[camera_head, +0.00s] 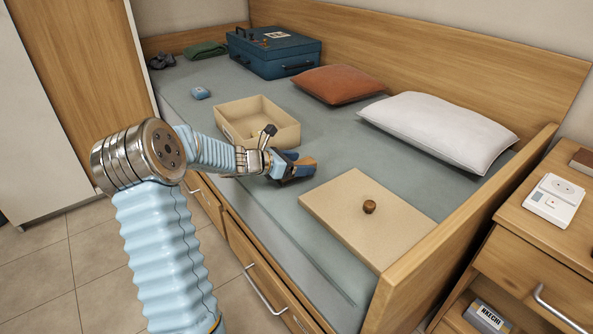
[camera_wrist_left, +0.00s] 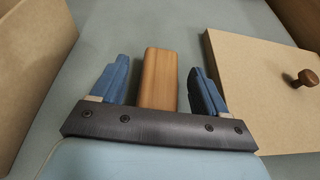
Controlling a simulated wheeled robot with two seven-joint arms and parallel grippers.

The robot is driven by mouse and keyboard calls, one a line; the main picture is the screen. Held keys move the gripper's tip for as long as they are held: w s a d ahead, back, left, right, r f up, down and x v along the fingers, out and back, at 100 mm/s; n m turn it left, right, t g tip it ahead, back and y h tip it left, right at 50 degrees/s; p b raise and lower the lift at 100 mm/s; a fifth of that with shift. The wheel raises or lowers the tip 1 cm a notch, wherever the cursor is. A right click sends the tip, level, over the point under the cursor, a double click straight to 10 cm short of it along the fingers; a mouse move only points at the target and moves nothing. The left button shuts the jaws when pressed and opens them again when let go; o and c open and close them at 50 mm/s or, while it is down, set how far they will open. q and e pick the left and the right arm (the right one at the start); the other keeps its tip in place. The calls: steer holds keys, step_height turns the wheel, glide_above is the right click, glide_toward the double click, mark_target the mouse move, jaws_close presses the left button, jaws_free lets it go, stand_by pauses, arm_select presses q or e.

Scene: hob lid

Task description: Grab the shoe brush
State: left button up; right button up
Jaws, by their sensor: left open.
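The shoe brush shows as a plain wooden block (camera_wrist_left: 158,78) in the left wrist view. It stands between the two blue fingers of my left gripper (camera_wrist_left: 160,85), with a small gap on each side. In the head view my left gripper (camera_head: 293,165) is low over the bed, between the open box and the flat lid. A brown bit of the brush (camera_head: 306,162) shows there at the fingers; the rest is hidden. The gripper is open. My right gripper is in neither view.
An open cardboard box (camera_head: 291,133) sits just behind my left gripper on the bed (camera_head: 345,143). A flat lid (camera_head: 345,203) with a round wooden knob (camera_head: 369,206) lies to the right. Cushions (camera_head: 338,84) and a blue case (camera_head: 275,57) lie farther back.

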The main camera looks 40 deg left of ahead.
arm_select(q)
steer(key=c, duration=1.1)
